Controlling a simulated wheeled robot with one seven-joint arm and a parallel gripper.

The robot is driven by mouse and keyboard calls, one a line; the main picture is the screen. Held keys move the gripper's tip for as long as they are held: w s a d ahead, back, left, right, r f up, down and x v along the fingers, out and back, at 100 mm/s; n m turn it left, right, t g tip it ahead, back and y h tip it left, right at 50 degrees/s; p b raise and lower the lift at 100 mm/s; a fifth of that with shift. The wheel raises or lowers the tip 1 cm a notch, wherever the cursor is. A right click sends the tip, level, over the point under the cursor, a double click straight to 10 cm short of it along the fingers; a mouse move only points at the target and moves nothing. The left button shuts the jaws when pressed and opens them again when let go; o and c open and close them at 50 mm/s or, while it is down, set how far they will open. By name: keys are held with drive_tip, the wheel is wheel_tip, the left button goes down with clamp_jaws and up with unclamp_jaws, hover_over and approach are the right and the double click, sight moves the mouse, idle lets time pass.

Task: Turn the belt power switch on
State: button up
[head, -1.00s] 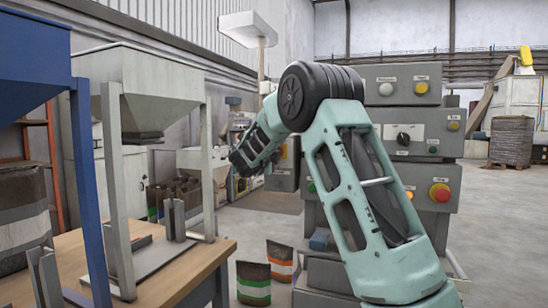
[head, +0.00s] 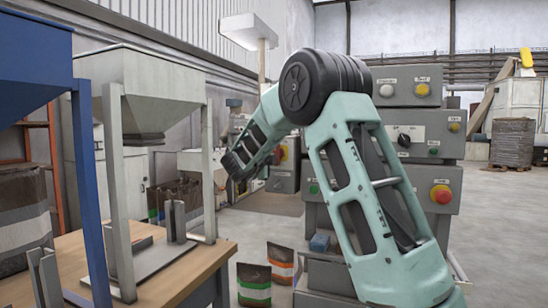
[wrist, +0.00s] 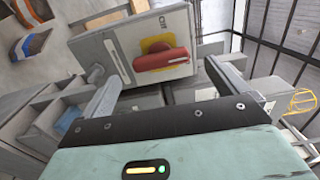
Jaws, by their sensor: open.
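A red rotary switch handle (wrist: 162,59) sits on a yellow plate on the face of a grey switch box (wrist: 95,50) in the wrist view. The handle lies nearly across the picture, tilted slightly. I see no contact with the handle.
Stacked grey control panels (head: 418,130) with buttons, a black knob and a red stop button (head: 441,194) stand right of my arm. A hopper frame (head: 150,90) and wooden table (head: 190,285) are at left. Two bags stand on the floor. Open floor lies behind.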

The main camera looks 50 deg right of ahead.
drive_tip(key=v, duration=1.3)
drive_tip(key=shift+s, duration=0.1)
